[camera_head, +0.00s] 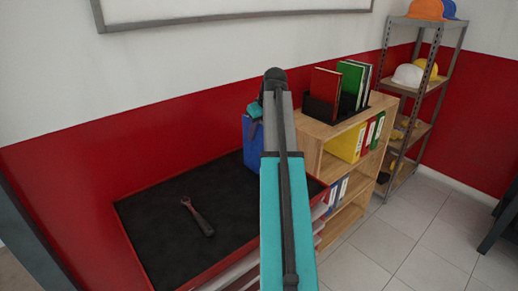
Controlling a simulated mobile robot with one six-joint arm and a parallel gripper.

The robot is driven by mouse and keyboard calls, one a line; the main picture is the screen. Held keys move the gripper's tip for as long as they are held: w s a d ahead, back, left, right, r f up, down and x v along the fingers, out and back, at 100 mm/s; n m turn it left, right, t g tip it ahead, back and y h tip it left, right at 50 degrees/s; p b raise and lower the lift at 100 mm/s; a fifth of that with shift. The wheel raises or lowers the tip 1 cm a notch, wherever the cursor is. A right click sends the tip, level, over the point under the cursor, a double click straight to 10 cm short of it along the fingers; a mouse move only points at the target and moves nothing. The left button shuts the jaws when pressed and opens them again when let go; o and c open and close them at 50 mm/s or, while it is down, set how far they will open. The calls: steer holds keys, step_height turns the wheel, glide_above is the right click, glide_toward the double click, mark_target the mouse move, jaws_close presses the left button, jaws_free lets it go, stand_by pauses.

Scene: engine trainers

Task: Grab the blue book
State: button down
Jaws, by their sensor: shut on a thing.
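The blue book (252,150) stands roughly upright at the back right of the black-topped red cabinet (155,225). My arm hides its right side. My gripper (254,126) is at the book's top edge, shut on it, and partly hidden behind my arm. I cannot tell whether the book's bottom touches the cabinet top.
A wrench (198,216) lies on the black top. A wooden shelf (312,150) with binders stands close to the right, with a red book (325,85) and a green book (350,80) in a black holder (322,110). A metal rack (437,90) holds helmets.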

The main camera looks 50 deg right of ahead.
steer(key=shift+r, duration=0.15)
stand_by(0.5)
steer(key=s+a+r+b, duration=0.5)
steer(key=s+a, duration=0.5)
steer(key=a, duration=0.2)
steer(key=shift+s+r, duration=0.15)
steer(key=shift+s, duration=0.1)
stand_by(0.8)
stand_by(0.7)
